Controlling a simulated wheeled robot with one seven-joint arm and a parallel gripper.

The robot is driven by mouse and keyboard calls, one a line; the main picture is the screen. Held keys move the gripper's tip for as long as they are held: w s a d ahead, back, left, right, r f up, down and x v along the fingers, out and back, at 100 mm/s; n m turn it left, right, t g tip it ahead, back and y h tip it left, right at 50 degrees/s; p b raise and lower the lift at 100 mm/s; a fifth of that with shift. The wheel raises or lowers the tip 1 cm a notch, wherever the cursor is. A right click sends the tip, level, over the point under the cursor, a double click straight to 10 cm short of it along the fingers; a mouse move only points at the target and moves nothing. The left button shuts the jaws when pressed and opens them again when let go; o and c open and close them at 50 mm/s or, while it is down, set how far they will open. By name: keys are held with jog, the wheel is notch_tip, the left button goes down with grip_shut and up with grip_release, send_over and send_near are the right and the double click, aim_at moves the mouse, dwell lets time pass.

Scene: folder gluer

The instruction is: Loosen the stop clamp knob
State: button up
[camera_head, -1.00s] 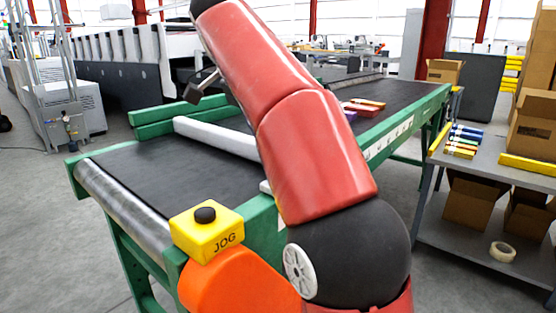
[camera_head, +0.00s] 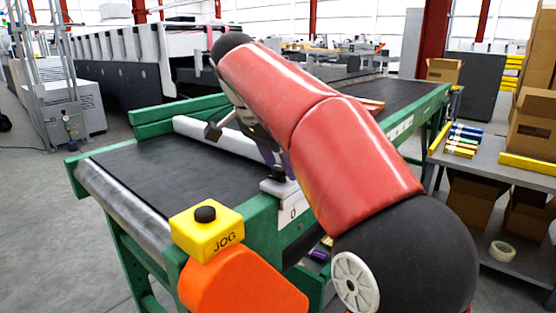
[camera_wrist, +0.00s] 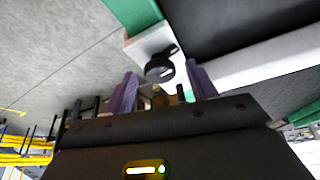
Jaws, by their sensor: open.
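The stop clamp knob (camera_wrist: 160,69) is black and round, with a pale mark, on a white clamp block (camera_wrist: 148,42) at the green rail in the wrist view. In the head view the block (camera_head: 279,188) sits at the belt's near rail, with the dark knob (camera_head: 278,173) on top. My gripper (camera_wrist: 161,72) is open, its two purple fingers either side of the knob in the picture. Its distance from the knob and any contact are unclear. In the head view my arm hides most of the gripper. A white stop bar (camera_head: 220,137) runs across the belt from the clamp.
The dark conveyor belt (camera_head: 130,178) has green side rails. A yellow JOG box (camera_head: 207,230) with a black button and an orange cover (camera_head: 240,285) stand at the near corner. A grey shelf (camera_head: 500,172) with cartons is at the right. Open floor lies left.

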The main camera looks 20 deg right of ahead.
jog(key=c, duration=1)
